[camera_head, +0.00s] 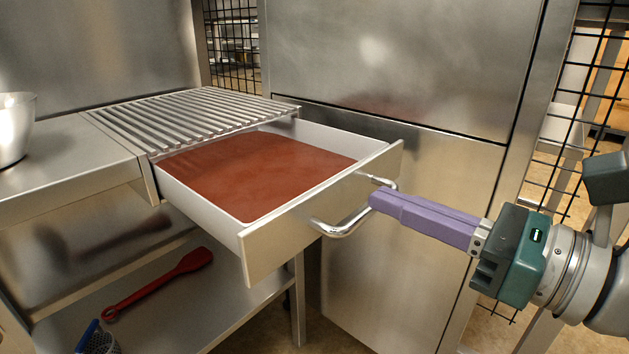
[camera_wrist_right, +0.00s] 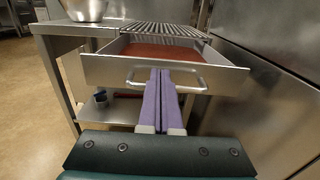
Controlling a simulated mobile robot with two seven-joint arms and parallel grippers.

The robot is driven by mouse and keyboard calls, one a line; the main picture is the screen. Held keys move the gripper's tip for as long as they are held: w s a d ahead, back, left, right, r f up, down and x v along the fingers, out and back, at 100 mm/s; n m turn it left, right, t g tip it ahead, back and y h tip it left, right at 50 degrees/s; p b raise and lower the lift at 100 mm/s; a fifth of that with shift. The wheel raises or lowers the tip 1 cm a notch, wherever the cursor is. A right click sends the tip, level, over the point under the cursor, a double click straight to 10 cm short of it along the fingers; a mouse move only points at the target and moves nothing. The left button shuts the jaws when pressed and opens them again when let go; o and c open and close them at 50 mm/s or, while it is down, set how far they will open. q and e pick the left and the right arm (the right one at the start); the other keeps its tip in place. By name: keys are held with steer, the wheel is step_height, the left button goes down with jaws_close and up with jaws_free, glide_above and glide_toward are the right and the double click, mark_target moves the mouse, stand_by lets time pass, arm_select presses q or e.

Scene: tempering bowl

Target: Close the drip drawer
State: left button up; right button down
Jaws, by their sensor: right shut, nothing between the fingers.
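The drip drawer (camera_head: 320,212) is pulled well out from under the slatted grate (camera_head: 190,115), with a reddish-brown surface (camera_head: 250,172) inside it. Its curved metal handle (camera_head: 342,228) is on the front panel. My right gripper (camera_head: 375,200) is shut and empty, its purple fingers pointing at the drawer front by the handle. In the right wrist view the drawer front (camera_wrist_right: 105,71) is straight ahead and the fingertips (camera_wrist_right: 160,72) overlap the middle of the handle (camera_wrist_right: 190,88). I cannot tell whether they touch it. My left gripper is not in view.
A metal bowl (camera_head: 15,128) stands on the steel counter (camera_head: 70,150) at the left. A red spatula (camera_head: 160,282) and a dark blue-rimmed container (camera_head: 98,340) are on the lower shelf (camera_head: 200,310). A steel cabinet (camera_head: 400,260) stands close on the drawer's right.

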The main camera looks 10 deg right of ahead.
mark_target(340, 182)
steer(key=x, duration=0.3)
steer(key=shift+w+a+b, duration=0.2)
steer(key=shift+b, duration=0.1)
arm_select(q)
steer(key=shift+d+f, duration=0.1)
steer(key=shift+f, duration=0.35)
arm_select(e)
steer(key=shift+w+a, duration=0.15)
steer(key=shift+w, duration=0.05)
